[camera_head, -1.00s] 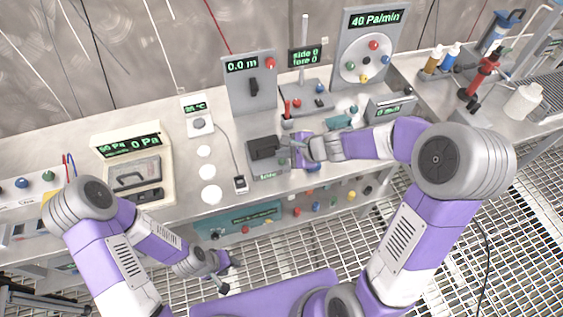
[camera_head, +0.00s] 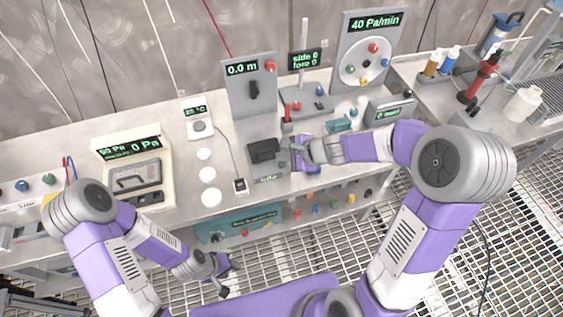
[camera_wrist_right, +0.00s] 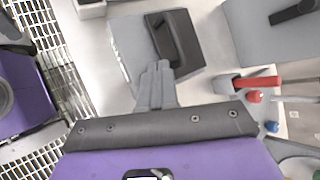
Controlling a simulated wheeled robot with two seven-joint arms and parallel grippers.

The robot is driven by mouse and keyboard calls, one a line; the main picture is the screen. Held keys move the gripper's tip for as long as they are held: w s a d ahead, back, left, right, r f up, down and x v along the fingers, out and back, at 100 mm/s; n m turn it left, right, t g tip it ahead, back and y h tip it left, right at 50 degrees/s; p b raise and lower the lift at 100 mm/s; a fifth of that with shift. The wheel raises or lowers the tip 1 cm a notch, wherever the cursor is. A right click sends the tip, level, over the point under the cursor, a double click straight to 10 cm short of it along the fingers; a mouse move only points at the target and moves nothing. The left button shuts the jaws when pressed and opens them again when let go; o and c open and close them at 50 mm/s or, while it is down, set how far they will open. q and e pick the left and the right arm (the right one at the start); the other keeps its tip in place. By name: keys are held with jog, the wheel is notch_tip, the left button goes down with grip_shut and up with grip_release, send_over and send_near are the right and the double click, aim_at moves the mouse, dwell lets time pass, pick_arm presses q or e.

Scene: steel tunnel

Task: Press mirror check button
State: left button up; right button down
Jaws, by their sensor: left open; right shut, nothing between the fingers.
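No readable label marks a mirror check button. A panel reading "side 0 fore 0" (camera_head: 305,58) stands behind, with a red and a blue knob at its base. My left gripper (camera_head: 222,286) is open and low, in front of the bench.
A red-handled part (camera_head: 287,113) stands behind my right gripper. A teal item (camera_head: 338,125) and a small display box (camera_head: 390,109) lie to its right. A tall dial panel (camera_head: 367,50) stands at the back. White discs (camera_head: 210,197) lie on the left bench.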

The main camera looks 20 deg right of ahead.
aim_at(284, 165)
jog(key=shift+f, duration=0.1)
dwell(0.8)
jog(key=shift+f+b, duration=0.35)
jog(key=shift+b, duration=0.15)
jog(key=shift+f+b, duration=0.4)
jog(key=shift+b, duration=0.05)
dwell(0.4)
jog(key=shift+r, duration=0.2)
jog(key=shift+r+p, duration=0.65)
jog(key=shift+p, duration=0.1)
jog(key=shift+r, duration=0.1)
notch_tip(284, 165, up, 5)
jog(key=p, duration=0.4)
jog(key=shift+p, duration=0.4)
